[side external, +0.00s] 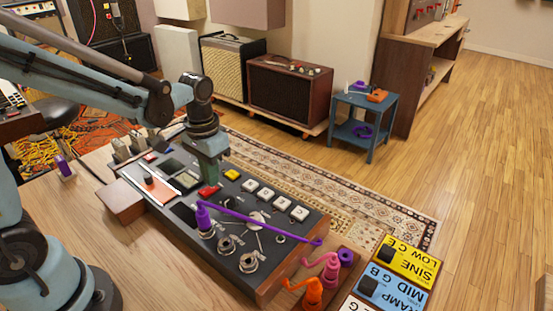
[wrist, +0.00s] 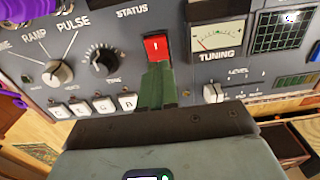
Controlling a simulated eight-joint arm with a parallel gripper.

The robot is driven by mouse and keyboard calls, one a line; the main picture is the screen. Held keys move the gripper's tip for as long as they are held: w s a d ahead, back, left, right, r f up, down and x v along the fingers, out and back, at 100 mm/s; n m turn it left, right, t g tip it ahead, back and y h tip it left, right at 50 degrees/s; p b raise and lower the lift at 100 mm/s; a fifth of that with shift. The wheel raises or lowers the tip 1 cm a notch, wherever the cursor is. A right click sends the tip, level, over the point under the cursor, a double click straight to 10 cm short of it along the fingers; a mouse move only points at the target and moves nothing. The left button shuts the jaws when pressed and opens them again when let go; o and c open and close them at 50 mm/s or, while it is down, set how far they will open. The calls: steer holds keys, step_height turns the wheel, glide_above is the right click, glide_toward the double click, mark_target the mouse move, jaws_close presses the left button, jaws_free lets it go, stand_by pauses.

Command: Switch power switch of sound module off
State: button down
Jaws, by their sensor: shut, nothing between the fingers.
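The sound module (side external: 180,222) is a dark panel in a wooden case on the wooden table. Its red power switch (side external: 209,191) shows just below my gripper in the side external view. In the wrist view the red rocker switch (wrist: 156,46) has a white mark and sits in a dark frame under the STATUS label. My gripper (wrist: 158,72) is shut and empty, with green fingers pointing at the switch. The fingertips overlap the lower edge of the switch; I cannot tell whether they touch it. My gripper (side external: 208,180) also shows above the panel in the side external view.
On the panel, a tuning meter (wrist: 218,37) is right of the switch, a black knob (wrist: 103,61) is left, and white keys (wrist: 103,105) are below left. A purple cable (side external: 262,224) crosses the panel. Orange and pink plugs (side external: 314,292) stand at its near right end.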

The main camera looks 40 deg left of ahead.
step_height(320, 180, up, 6)
stand_by(0.7)
steer(key=shift+s+r, duration=0.1)
steer(key=r+t, duration=0.1)
steer(key=t, duration=0.6)
glide_above(206, 194)
steer(key=s+d, duration=0.1)
steer(key=s, duration=0.2)
steer(key=shift+w, duration=0.15)
